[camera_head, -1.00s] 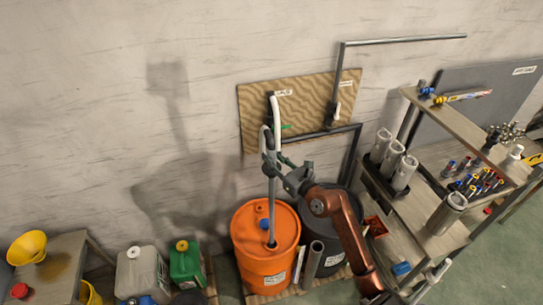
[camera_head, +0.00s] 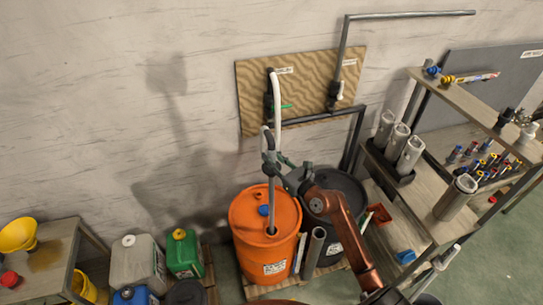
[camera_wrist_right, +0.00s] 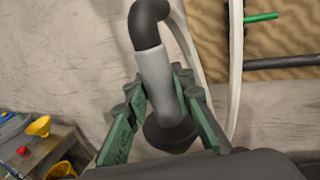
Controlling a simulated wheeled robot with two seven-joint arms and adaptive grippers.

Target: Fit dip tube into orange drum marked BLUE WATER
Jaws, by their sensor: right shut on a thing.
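The orange drum (camera_head: 249,244) stands upright on a pallet at the middle; it has a white label (camera_head: 274,268) too small to read. A blue cap (camera_head: 263,210) is on its lid. The grey dip tube (camera_head: 271,200) is upright, its lower part meeting the dark opening in the lid; its lower end is hidden. My right gripper (camera_head: 272,168) is shut on the dip tube's upper part. In the right wrist view the green-padded fingers lie on both sides of the tube's light grey sleeve (camera_wrist_right: 154,72), below a dark elbow. My left gripper is not in view.
A black drum (camera_head: 345,190) stands right of the orange one, with a loose grey pipe (camera_head: 313,252) between. A white hose (camera_head: 276,100) hangs from the wall board (camera_head: 310,85). A shelf rack (camera_head: 430,190) is at right; jerrycans (camera_head: 185,253) stand left.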

